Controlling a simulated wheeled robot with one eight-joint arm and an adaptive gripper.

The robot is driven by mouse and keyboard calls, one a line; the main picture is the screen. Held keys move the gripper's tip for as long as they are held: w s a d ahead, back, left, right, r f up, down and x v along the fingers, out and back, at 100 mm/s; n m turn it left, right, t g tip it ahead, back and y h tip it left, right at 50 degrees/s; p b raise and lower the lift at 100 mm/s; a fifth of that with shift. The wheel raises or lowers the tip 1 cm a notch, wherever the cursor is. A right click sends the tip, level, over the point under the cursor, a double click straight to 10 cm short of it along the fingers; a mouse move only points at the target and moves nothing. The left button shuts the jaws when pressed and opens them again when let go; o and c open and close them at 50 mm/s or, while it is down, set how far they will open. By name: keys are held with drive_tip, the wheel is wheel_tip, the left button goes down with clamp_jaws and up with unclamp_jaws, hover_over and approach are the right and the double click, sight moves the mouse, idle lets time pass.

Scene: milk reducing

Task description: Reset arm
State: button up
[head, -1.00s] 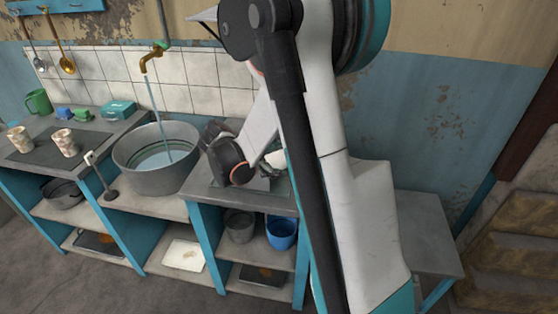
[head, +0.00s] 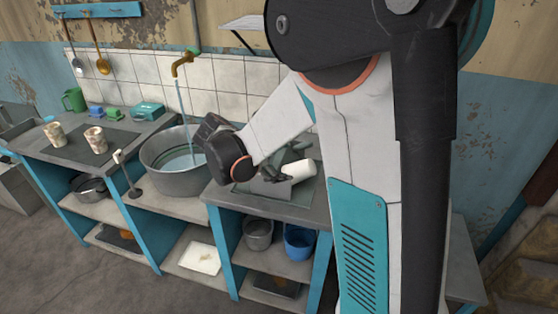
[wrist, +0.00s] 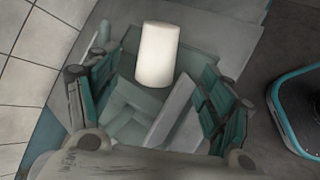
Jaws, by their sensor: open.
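My gripper (wrist: 155,88) is open, with a green-padded finger on each side in the wrist view. A plain white cylinder (wrist: 157,55) shows ahead, between the two finger lines; I cannot tell whether anything touches it. In the head view the white cylinder (head: 299,170) lies tilted at the dark gripper (head: 272,180), above the right part of the counter (head: 300,208). A grey angular piece shows below the gripper, partly hidden by it. My arm hides much of the counter's right end.
A metal basin (head: 160,178) stands left of my gripper, with water running from a brass tap (head: 184,62). Two patterned cups (head: 96,140) stand farther left. A blue bucket (head: 299,242) and a grey pot (head: 258,235) sit on the shelf below.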

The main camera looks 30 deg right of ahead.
drive_tip(key=s+a+r+m+t+y, duration=0.2)
drive_tip(key=s+a+m+t+y, duration=0.1)
drive_tip(key=s+a, duration=0.6)
drive_tip(key=s+a+r+m+t+y, duration=0.3)
drive_tip(key=s+a+m+y, duration=0.3)
drive_tip(key=s+a+m, duration=0.1)
drive_tip(key=shift+s+a+r+t+y, duration=0.35)
drive_tip(key=shift+s+a, duration=0.55)
drive_tip(key=shift+s, duration=0.35)
